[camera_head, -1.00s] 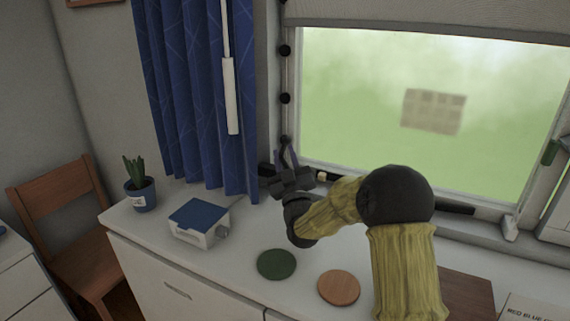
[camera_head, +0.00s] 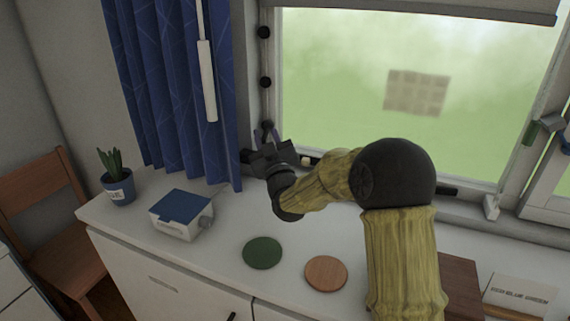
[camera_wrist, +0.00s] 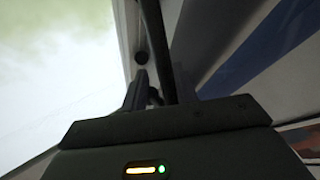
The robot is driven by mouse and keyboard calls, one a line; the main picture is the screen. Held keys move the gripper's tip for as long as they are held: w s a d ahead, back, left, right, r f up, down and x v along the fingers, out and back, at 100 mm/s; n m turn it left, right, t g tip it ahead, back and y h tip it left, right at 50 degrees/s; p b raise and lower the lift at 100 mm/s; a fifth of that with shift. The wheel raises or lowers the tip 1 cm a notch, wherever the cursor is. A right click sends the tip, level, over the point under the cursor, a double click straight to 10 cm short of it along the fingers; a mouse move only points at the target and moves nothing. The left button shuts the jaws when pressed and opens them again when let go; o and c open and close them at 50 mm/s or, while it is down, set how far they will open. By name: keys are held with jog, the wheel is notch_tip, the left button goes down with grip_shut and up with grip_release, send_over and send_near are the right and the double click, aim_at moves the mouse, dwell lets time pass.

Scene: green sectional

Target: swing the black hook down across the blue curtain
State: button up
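The blue curtain (camera_head: 175,90) hangs at the left of the window in the head view, its lower end near the counter. My gripper (camera_head: 266,138) is at the lower left corner of the window, just right of the curtain, fingers up and spread apart. In the wrist view a dark bar (camera_wrist: 157,45), likely the black hook, runs upward between the fingers (camera_wrist: 160,88). Whether the fingers touch the bar cannot be told. In the head view my gripper partly covers this spot.
A blue-lidded white box (camera_head: 180,215), a potted plant (camera_head: 116,180), a green disc (camera_head: 262,253) and an orange disc (camera_head: 326,273) stand on the white counter (camera_head: 225,270). Black knobs (camera_head: 265,82) line the window's left frame. A white wand (camera_head: 207,82) hangs before the curtain.

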jog(key=b+v, duration=1.4)
jog(key=v, duration=0.6)
jog(key=shift+s+r+h, duration=0.2)
jog(key=shift+r+h, duration=0.1)
jog(key=shift+r, duration=0.05)
dwell(1.3)
jog(key=shift+f+b, duration=0.15)
jog(key=shift+b, duration=0.35)
jog(key=shift+o, duration=0.4)
jog(key=shift+r+p, duration=0.85)
jog(key=shift+r, duration=0.4)
